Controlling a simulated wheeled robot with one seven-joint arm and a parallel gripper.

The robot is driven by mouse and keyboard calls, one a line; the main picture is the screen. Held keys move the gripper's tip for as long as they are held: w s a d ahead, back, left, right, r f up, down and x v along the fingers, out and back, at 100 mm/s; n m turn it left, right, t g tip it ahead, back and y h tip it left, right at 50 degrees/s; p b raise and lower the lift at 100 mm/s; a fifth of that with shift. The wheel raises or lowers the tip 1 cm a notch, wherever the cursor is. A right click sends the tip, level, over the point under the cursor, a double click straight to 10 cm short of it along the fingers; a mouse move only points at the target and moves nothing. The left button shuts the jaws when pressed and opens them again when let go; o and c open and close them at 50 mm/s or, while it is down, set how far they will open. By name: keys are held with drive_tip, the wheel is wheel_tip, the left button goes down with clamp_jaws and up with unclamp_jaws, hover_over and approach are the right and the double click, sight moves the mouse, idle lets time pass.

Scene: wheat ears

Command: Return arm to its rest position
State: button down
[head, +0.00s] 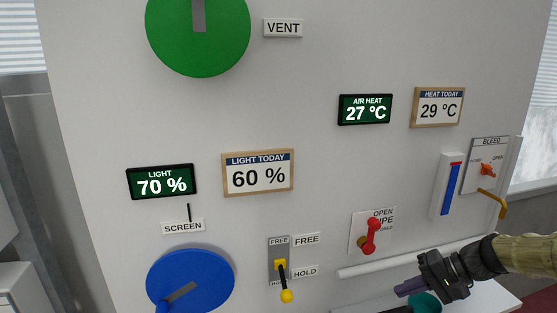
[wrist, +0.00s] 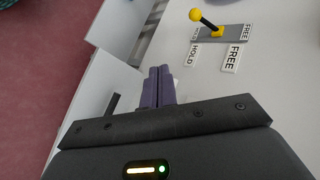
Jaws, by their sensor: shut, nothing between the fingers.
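My gripper (head: 410,288) is at the lower right of the head view, in front of the panel's lower edge. Its purple fingers point left and are closed together with nothing between them. The wrist view shows the same shut fingers (wrist: 158,87) at its middle. My arm comes in from the right edge of the head view. The fingers look apart from the yellow-knobbed FREE/HOLD lever (head: 284,280), which points down toward HOLD. That lever also shows at the top of the wrist view (wrist: 205,21).
The white panel (head: 320,60) holds a green VENT dial (head: 198,38), a blue SCREEN dial (head: 190,281), a red PIPE lever (head: 370,236) and a BLEED valve (head: 487,170). Displays read LIGHT 70 % (head: 161,182) and AIR HEAT 27 °C (head: 366,109). A white pipe (head: 385,264) runs near my gripper.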

drive_tip(key=s+a+f+n+h, duration=0.2)
drive_tip(key=s+a+f+h, duration=0.1)
drive_tip(key=s+a, duration=0.4)
drive_tip(key=s+a+f+n+h, duration=0.2)
drive_tip(key=s+a+f+h, duration=0.2)
drive_tip(key=s+a+h, duration=0.2)
drive_tip(key=shift+s+a+g, duration=0.3)
drive_tip(key=shift+s+a, duration=0.1)
drive_tip(key=shift+a, duration=0.4)
drive_tip(key=shift+w+f, duration=0.1)
